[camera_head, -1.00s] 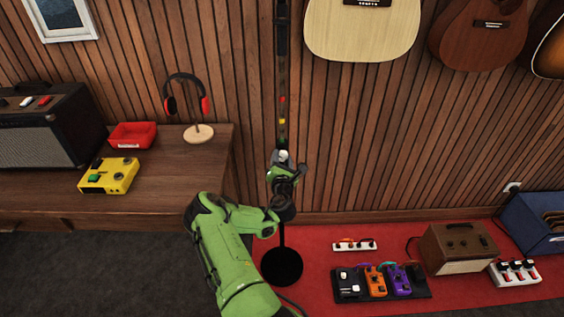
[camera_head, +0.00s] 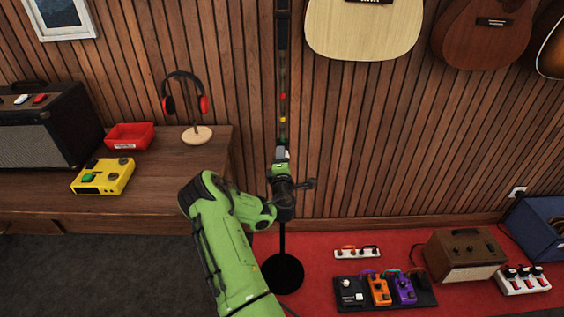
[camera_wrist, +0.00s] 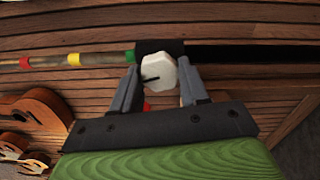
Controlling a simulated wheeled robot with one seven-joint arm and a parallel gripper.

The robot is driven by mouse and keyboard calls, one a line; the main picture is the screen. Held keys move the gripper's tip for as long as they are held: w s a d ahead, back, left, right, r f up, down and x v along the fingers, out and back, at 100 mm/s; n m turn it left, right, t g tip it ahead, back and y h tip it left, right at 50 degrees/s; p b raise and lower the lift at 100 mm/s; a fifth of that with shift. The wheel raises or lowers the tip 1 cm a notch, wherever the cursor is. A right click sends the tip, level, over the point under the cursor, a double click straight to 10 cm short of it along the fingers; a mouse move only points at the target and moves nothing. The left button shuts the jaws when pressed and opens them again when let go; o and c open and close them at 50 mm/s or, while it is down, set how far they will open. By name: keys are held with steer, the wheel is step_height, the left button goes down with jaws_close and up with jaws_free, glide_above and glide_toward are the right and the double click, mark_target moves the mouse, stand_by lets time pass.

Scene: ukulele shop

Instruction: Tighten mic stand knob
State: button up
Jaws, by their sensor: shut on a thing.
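The mic stand is a thin upright pole with a round black base (camera_head: 283,273) on the red mat; its pole (camera_head: 282,237) shows below my arm, with yellow and red bands above. In the wrist view the pole (camera_wrist: 90,59) runs sideways, with yellow, red and green bands. A white faceted knob (camera_wrist: 158,72) with a black line on its face sits at a dark collar on the pole. My gripper (camera_wrist: 159,69) is shut on the knob, one finger on each side. In the head view my gripper (camera_head: 281,156) is at the pole and largely covers the knob.
A wooden bench on the left holds headphones on a stand (camera_head: 197,134), a red tray (camera_head: 130,137), a yellow pedal (camera_head: 103,177) and an amplifier (camera_head: 40,130). A pedalboard (camera_head: 350,296) and small amp (camera_head: 465,255) stand right of the base. Guitars (camera_head: 362,28) hang above.

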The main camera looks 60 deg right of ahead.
steer(key=shift+f+m, duration=0.1)
steer(key=shift+m, duration=0.5)
steer(key=o, duration=1)
steer(key=shift+o, duration=0.2)
steer(key=shift+a, duration=0.1)
